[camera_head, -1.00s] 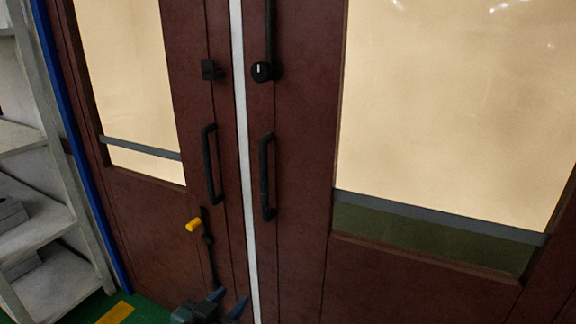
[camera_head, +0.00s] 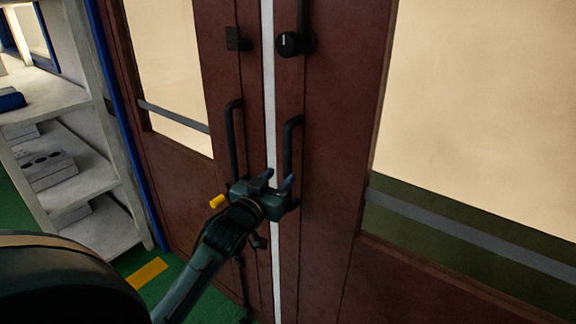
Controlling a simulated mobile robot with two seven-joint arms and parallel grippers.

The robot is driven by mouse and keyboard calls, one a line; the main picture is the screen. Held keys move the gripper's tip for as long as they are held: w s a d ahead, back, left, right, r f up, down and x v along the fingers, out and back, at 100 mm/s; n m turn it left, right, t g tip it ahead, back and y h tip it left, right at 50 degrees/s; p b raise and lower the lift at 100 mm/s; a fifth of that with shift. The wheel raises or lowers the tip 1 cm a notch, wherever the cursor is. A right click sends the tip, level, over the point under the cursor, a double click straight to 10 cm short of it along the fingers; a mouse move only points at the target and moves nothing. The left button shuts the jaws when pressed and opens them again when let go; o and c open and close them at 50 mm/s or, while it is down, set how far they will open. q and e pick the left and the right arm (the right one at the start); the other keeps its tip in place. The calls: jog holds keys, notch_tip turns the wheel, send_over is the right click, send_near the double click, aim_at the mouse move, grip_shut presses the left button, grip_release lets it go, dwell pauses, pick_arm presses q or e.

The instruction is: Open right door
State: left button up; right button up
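The right door (camera_head: 335,130) is dark red-brown with a large pale window, and looks closed against the white strip between the doors. Its black vertical handle (camera_head: 290,145) is left of the window, near the strip. A black round knob (camera_head: 289,44) sits above the handle. My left gripper (camera_head: 276,180) reaches up from the lower left, in front of the strip by the handle's lower end. Its two fingertips are apart with nothing seen between them. My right gripper is not in view.
Grey-white shelves (camera_head: 85,185) with boxes stand at the left. The green floor bears a yellow mark (camera_head: 147,272).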

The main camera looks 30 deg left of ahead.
aim_at(286, 171)
pick_arm(q)
jog(key=w, duration=0.5)
jog(key=shift+w+a, duration=0.15)
jog(key=shift+a, duration=0.15)
jog(key=shift+c, duration=0.6)
grip_shut()
